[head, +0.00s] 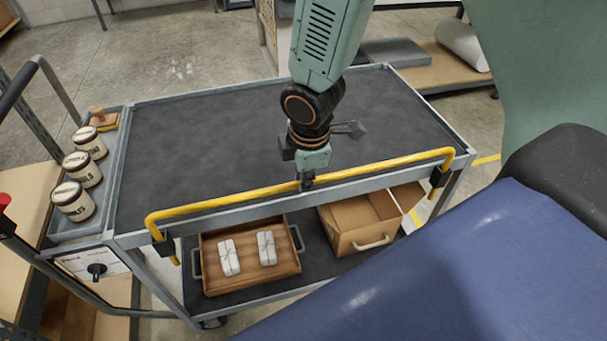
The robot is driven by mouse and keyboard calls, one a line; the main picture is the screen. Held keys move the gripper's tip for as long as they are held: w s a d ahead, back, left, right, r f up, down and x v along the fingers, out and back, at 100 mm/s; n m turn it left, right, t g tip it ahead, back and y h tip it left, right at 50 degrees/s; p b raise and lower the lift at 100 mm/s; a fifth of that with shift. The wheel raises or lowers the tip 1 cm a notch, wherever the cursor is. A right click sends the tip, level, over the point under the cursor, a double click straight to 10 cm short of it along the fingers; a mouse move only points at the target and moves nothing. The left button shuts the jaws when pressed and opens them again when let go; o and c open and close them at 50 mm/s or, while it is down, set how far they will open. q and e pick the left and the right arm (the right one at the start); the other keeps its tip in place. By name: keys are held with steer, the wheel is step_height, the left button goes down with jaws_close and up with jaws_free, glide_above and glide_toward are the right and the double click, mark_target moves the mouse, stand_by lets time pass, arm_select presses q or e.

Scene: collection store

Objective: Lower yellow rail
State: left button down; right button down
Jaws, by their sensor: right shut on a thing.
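The yellow rail (235,198) runs along the near long edge of a grey cart, with bent ends going down to dark brackets at the left and right corners. It stands a little above the cart's edge. My right gripper (307,182) comes down from above and is shut on the rail near its middle. The gripper hides a short piece of the rail there. My left gripper is not in view.
Several labelled jars (72,201) stand on a side shelf at the cart's left, near a control panel with a knob (96,270). On the lower shelf are a wooden tray (215,284) with two white tied packets and an open cardboard box (345,240).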

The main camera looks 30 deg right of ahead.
mark_target(305, 196)
step_height(305, 196, down, 6)
steer(key=b, duration=0.4)
steer(key=shift+b, duration=0.35)
steer(key=shift+s, duration=0.15)
steer(key=shift+r, duration=0.1)
steer(key=c, duration=1.8)
jaws_free()
steer(key=shift+s, duration=0.1)
steer(key=o, duration=0.5)
steer(key=shift+w+d, duration=0.1)
steer(key=shift+w, duration=0.1)
steer(key=shift+c, duration=0.2)
